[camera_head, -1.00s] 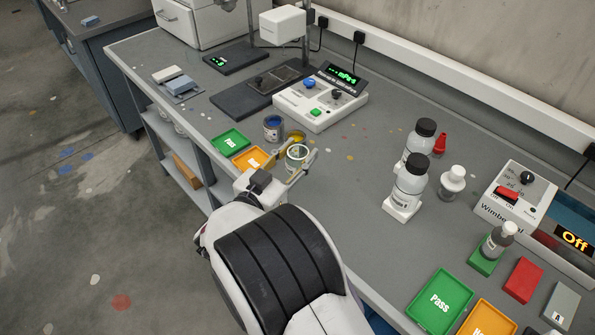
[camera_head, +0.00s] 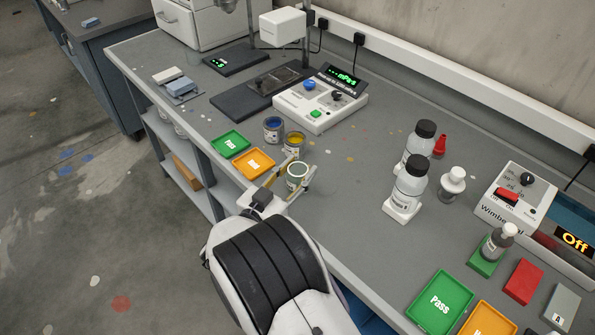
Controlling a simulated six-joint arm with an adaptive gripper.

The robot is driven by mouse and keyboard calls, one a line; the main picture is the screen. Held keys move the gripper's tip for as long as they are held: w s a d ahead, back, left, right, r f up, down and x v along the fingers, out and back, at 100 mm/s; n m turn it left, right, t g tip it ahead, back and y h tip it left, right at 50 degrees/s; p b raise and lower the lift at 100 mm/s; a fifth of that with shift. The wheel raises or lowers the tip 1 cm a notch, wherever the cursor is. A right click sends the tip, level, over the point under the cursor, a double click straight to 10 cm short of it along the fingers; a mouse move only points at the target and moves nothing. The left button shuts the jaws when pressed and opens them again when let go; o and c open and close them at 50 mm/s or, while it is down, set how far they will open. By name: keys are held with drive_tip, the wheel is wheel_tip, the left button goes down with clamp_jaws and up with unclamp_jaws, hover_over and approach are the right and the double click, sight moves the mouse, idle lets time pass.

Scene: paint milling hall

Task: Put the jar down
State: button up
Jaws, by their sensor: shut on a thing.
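A small open jar (camera_head: 297,171) with greenish contents is between the fingers of my gripper (camera_head: 298,180), near the front edge of the bench. The gripper is shut on it. The lower part of the jar is partly hidden by the fingers, and I cannot tell whether its base touches the bench. A jar with blue contents (camera_head: 273,133) and a jar with yellow contents (camera_head: 294,146) stand just behind it.
A green Pass tray (camera_head: 230,144) and an orange tray (camera_head: 254,163) lie to the left. A white control box (camera_head: 320,107) stands behind. White bottles with black caps (camera_head: 406,190) stand to the right. The bench between (camera_head: 350,185) is clear.

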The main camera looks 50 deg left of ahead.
sight(288, 178)
drive_tip(key=shift+f, duration=0.5)
drive_tip(key=o, duration=1)
drive_tip(key=shift+r, duration=0.1)
drive_tip(key=shift+v, duration=0.9)
drive_tip(key=s, duration=0.4)
drive_tip(key=shift+s, duration=0.15)
drive_tip(key=shift+v, duration=0.95)
